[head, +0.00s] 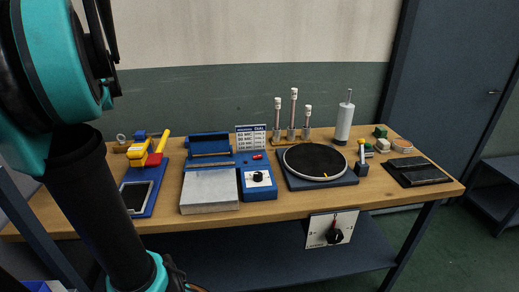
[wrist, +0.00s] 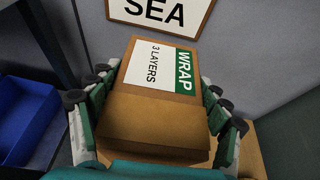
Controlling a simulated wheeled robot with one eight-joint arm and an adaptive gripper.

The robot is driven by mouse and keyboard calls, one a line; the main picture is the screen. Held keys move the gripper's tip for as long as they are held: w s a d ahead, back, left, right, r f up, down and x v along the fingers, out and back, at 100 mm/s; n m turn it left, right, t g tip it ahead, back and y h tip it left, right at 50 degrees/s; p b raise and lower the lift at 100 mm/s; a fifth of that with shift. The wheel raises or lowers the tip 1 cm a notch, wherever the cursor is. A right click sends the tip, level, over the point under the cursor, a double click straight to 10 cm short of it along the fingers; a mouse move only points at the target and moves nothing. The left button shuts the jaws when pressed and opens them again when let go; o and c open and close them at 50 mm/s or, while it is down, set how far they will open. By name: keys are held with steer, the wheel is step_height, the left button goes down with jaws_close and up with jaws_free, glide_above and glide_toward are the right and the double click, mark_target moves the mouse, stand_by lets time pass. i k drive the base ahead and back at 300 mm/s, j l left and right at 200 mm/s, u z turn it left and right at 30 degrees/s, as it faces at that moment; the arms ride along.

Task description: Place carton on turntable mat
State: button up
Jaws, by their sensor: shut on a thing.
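A brown carton (wrist: 145,125) with a white and green label reading "WRAP 3 LAYERS" fills the middle of the wrist view. My gripper (wrist: 158,100) is shut on it, with green-padded fingers along its left and right sides. The carton does not show in the head view. I cannot tell if it is lifted or still touching a surface below. The turntable's round black mat (head: 315,160) lies flat and empty on a dark blue square base (head: 345,180) on the bench, well away from my gripper.
Behind the mat stand several white-capped posts (head: 293,110) and a grey cylinder (head: 343,122). A small post block (head: 361,168) stands at its right, and a blue dial box (head: 257,182) at its left.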

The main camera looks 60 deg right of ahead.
mark_target(315, 158)
steer(key=k+j+z, duration=0.15)
steer(key=k+z, duration=0.15)
steer(key=k, duration=0.25)
steer(key=z, duration=2.2)
